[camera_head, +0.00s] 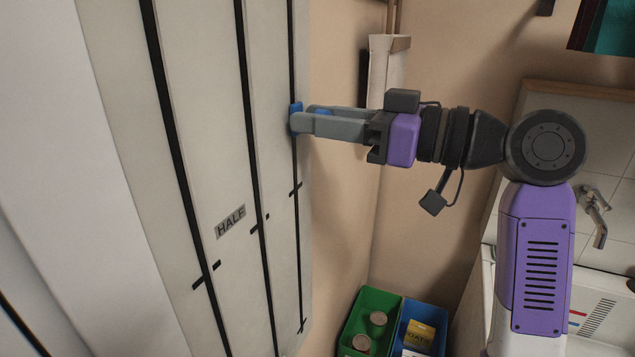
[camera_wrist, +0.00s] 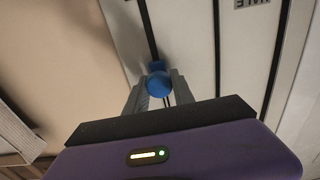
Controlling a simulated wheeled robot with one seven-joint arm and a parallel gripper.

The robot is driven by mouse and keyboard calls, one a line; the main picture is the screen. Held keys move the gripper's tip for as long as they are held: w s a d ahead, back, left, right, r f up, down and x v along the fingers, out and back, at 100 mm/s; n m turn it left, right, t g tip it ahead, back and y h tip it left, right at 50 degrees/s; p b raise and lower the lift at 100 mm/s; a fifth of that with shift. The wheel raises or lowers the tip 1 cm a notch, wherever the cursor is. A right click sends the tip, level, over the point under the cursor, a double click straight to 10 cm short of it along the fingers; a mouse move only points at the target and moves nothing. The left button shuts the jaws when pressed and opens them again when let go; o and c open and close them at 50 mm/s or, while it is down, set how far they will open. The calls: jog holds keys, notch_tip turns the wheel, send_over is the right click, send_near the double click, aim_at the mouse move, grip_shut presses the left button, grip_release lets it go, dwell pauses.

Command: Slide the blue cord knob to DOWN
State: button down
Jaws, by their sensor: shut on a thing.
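The blue cord knob (camera_head: 297,108) sits on the rightmost dark slot (camera_head: 296,165) of the pale panel in the head view, in the slot's upper part. My gripper (camera_head: 299,121) reaches in from the right and is shut on the knob. In the wrist view the round blue knob (camera_wrist: 158,84) lies between the two grey fingers (camera_wrist: 159,92). The fingers hide part of the knob in the head view. A HALF label (camera_head: 230,222) is on the panel. No DOWN label can be read.
Short dark cross marks (camera_head: 295,189) cut the slots lower down. A green bin (camera_head: 377,300) and a blue bin (camera_head: 428,313) with goods stand below right. A tap (camera_head: 594,213) is at the far right. The panel face below my gripper is clear.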

notch_tip(320, 180, up, 22)
jog(key=p, duration=0.4)
jog(key=shift+f+p, duration=0.2)
jog(key=shift+p, duration=0.15)
jog(key=c, duration=1.1)
grip_release()
jog(key=shift+o, duration=0.2)
jog(key=b+v, duration=0.3)
jog(key=v, duration=0.4)
jog(key=shift+d, duration=0.35)
jog(key=shift+s, duration=0.1)
